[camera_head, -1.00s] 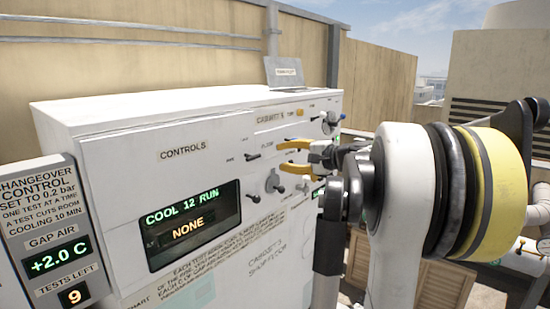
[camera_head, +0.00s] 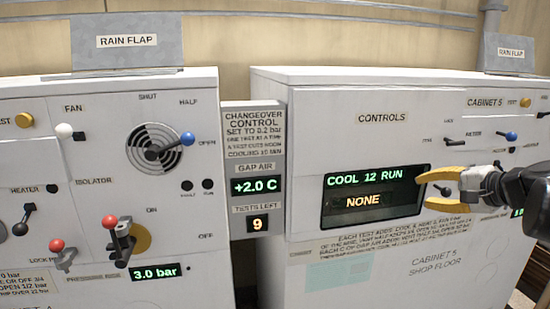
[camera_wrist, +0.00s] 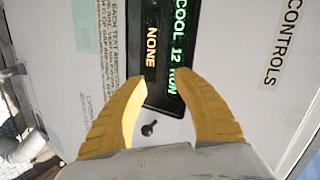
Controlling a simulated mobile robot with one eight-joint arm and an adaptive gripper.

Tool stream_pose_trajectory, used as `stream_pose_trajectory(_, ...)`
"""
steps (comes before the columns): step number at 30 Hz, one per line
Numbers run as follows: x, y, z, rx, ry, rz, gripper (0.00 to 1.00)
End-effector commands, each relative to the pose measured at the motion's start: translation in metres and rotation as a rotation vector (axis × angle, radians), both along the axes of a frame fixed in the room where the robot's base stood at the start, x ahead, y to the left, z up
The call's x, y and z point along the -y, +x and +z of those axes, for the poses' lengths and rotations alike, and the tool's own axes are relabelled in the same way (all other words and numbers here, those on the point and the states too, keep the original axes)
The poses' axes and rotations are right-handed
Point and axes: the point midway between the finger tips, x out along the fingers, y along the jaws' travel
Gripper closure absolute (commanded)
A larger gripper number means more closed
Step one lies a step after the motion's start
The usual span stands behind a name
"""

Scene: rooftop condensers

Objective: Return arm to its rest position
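My gripper (camera_head: 438,183) is at the right of the head view, with its yellow fingers pointing left. Its fingers are apart with nothing between them. It is in front of the right cabinet (camera_head: 300,270), beside the dark display (camera_head: 375,192) that reads "COOL 12 RUN" and "NONE". In the wrist view the two yellow fingers (camera_wrist: 165,100) stand apart. The display (camera_wrist: 165,50) is beyond them, and a small black toggle (camera_wrist: 149,129) shows between them against the white panel. Most of my arm is outside the head view.
The left cabinet (camera_head: 95,205) carries a round vent with a blue-tipped lever (camera_head: 170,147) and red-knobbed levers (camera_head: 115,240). A grey changeover panel (camera_head: 254,155) between the cabinets shows +2.0 C and 9. Small levers on the right cabinet (camera_head: 455,140) are near my gripper.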

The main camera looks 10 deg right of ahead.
Motion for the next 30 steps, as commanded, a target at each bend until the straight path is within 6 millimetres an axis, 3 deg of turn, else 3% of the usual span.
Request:
stream_pose_trajectory(1,-0.039,-0.006,-0.038,-0.040,-0.055,0.055,0.64)
stream_pose_trajectory(3,-0.084,-0.019,-0.075,-0.097,-0.146,0.127,0.64)
stream_pose_trajectory(9,-0.191,-0.084,-0.193,-0.225,-0.459,0.355,0.64)
stream_pose_trajectory(13,-0.235,-0.135,-0.271,-0.270,-0.694,0.505,0.64)
stream_pose_trajectory(15,-0.248,-0.159,-0.306,-0.280,-0.814,0.574,0.64)
stream_pose_trajectory(18,-0.258,-0.184,-0.344,-0.279,-0.953,0.647,0.64)
stream_pose_trajectory(22,-0.261,-0.199,-0.366,-0.274,-1.055,0.697,0.64)
stream_pose_trajectory(30,-0.261,-0.202,-0.366,-0.274,-1.080,0.704,0.64)
